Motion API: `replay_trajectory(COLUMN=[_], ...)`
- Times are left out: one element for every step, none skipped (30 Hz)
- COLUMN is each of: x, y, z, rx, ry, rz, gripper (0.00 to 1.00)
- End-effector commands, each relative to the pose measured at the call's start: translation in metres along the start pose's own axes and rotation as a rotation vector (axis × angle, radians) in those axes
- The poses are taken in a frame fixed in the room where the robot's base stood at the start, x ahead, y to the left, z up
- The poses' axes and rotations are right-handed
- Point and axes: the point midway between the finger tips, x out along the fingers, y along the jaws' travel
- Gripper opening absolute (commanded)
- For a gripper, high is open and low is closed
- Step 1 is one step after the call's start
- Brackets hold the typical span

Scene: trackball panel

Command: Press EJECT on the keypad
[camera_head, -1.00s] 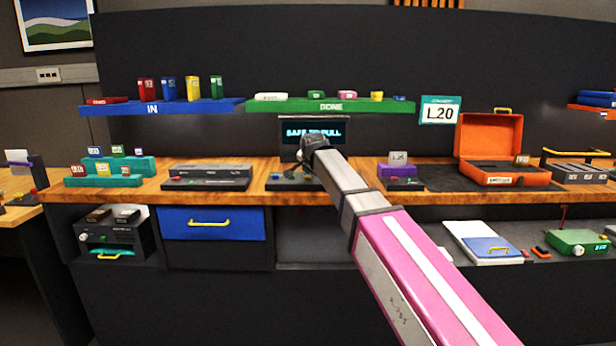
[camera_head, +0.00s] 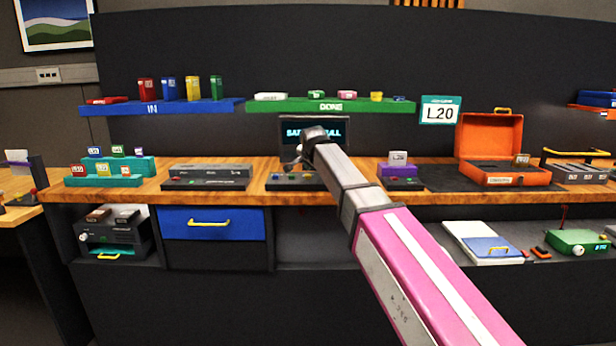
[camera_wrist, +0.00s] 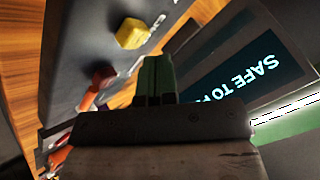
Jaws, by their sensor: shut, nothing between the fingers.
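The dark keypad panel (camera_head: 292,184) lies on the wooden bench below the screen, partly behind my arm. Its small buttons show, but no EJECT label can be read. In the wrist view a dark grey panel (camera_wrist: 85,40) carries a yellow knob-like button (camera_wrist: 132,34) and a red one (camera_wrist: 104,76). My gripper (camera_head: 291,165) is shut and empty, above the keypad. In the wrist view its fingers (camera_wrist: 157,72) are together, near the yellow and red buttons; I cannot tell whether they touch anything.
Left of the keypad is a grey flat device (camera_head: 210,177). Right of it stands a purple block (camera_head: 397,170), then an open orange case (camera_head: 490,140). The green DONE shelf (camera_head: 330,106) runs above the screen.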

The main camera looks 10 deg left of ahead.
Motion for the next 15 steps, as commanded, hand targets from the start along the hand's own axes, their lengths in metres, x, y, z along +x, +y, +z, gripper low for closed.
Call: replay_trajectory(x=[0.0, 0.0, -0.001, -0.001, -0.002, -0.003, -0.005, -0.006, -0.008, -0.01, -0.012, -0.014, -0.016, -0.018, -0.02], y=[0.0, 0.0, -0.001, -0.001, -0.002, -0.003, -0.004, -0.005, -0.007, -0.008, -0.009, -0.011, -0.012, -0.014, -0.015], z=[0.0, 0.0, -0.001, -0.001, -0.002, -0.003, -0.004, -0.005, -0.007, -0.008, -0.009, -0.011, -0.012, -0.013, -0.015], rx=[0.0, 0.0, 0.0, 0.0, 0.0, 0.0, 0.0, 0.0, 0.0, 0.0, 0.0, 0.0, 0.0, 0.0, 0.0], ry=[0.0, 0.0, 0.0, 0.0, 0.0, 0.001, 0.001, 0.001, 0.001, 0.001, 0.001, 0.001, 0.001, 0.001, 0.001], rz=[0.0, 0.0, 0.0, 0.0, 0.0, -0.001, -0.001, -0.001, -0.001, 0.0, 0.0, -0.001, -0.001, -0.001, -0.001], gripper=[0.0, 0.0, 0.0, 0.0, 0.0, 0.0, 0.0, 0.0, 0.0, 0.0, 0.0, 0.0, 0.0, 0.0, 0.0])
